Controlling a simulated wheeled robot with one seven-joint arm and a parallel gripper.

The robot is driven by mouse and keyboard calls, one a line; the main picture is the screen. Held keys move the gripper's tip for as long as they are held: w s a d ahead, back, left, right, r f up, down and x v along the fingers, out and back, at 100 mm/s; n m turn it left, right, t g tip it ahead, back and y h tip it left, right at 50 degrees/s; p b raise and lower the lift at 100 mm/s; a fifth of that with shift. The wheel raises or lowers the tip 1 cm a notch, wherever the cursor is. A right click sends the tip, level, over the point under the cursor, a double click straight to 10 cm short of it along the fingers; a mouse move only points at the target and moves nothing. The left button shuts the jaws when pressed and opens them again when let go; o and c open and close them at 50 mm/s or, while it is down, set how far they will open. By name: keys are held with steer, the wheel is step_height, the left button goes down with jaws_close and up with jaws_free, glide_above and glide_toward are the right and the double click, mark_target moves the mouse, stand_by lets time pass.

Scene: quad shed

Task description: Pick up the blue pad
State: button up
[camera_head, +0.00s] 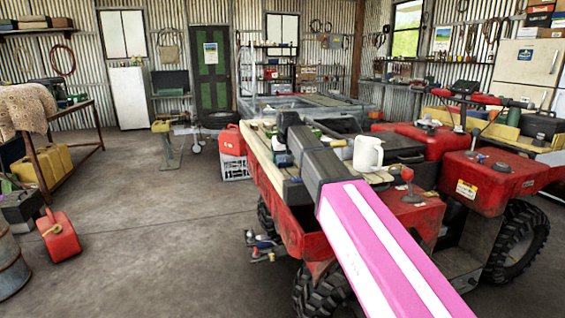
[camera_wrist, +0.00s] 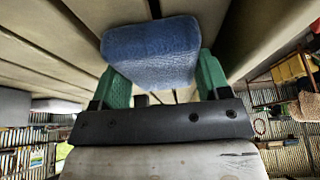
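The blue pad (camera_wrist: 150,50) is a thick, rounded, textured block in the wrist view. It sits between the two green fingers of my gripper (camera_wrist: 165,82). No gap shows between the pad and either finger, and the pad covers part of the left finger. Wooden slats lie behind the pad; I cannot tell whether it touches them. In the head view, a small blue patch (camera_head: 283,159) beside the end of my arm appears to be the pad, over the wooden rack of the red quad bike (camera_head: 420,215). My arm hides much of that area.
A white jug (camera_head: 368,154) stands on the rack close to the right of my gripper. A red fuel can (camera_head: 232,141) on a white crate (camera_head: 236,167) is just left of the quad. The concrete floor (camera_head: 150,240) at left is mostly clear.

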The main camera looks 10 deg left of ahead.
mark_target(281, 156)
steer(key=shift+c, duration=1.2)
steer(key=shift+r, duration=0.55)
step_height(281, 156, up, 4)
steer(key=shift+f, duration=0.1)
steer(key=s+a+r, duration=0.1)
steer(key=s+r, duration=0.5)
steer(key=s, duration=0.5)
steer(key=shift+s+a+r, duration=0.3)
steer(key=shift+a, duration=0.1)
steer(key=shift+o, duration=1.1)
steer(key=shift+c, duration=0.8)
steer(key=shift+s, duration=0.1)
